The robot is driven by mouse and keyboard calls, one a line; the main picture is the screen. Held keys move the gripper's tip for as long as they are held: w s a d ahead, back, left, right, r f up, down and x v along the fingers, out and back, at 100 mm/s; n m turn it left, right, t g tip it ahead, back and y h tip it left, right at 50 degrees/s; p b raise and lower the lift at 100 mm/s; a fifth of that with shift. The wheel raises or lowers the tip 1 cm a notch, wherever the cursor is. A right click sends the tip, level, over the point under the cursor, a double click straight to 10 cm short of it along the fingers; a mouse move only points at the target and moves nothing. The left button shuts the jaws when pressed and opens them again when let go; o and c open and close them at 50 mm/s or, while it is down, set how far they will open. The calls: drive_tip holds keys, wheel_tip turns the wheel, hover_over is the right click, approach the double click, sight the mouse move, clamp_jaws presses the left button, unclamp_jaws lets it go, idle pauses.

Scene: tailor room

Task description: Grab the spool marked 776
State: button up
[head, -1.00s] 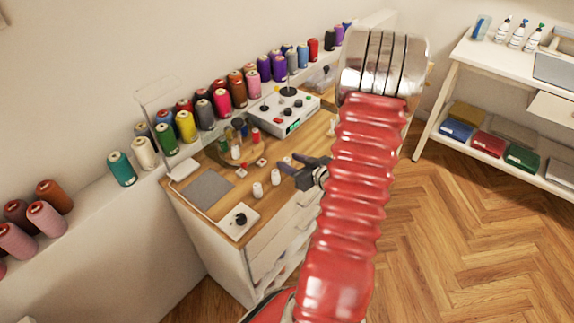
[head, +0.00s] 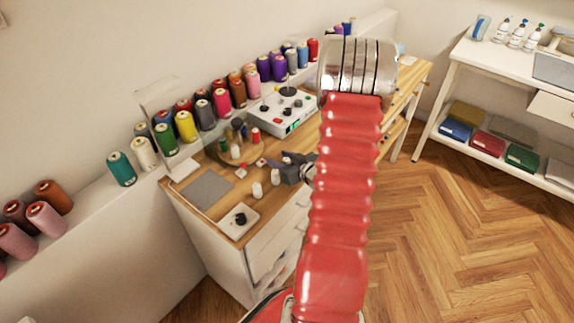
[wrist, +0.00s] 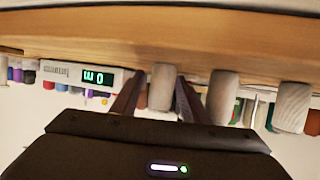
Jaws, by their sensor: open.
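Several small pale spools stand near the front edge of the wooden desk top. In the head view I see one pale spool (head: 257,189) and another (head: 275,177) beside it. In the wrist view, which looks upside down, three spools show: a left one (wrist: 162,86), a middle one (wrist: 222,97) and a right one (wrist: 291,106). No number is readable on any. My gripper (head: 276,161) is open over the desk; in the wrist view its fingers (wrist: 157,92) stand on either side of the left spool. I cannot tell how deep the spool sits between them.
A white control box (head: 284,113) with a green display and a row of coloured thread cones (head: 223,100) stand behind. A grey mat (head: 206,188) and a white plate with a black knob (head: 239,220) lie at the left.

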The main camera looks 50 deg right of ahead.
drive_tip(key=shift+c, duration=0.5)
clamp_jaws()
drive_tip(key=shift+r, duration=0.15)
idle(0.4)
wheel_tip(320, 180, up, 10)
idle(0.6)
idle(0.5)
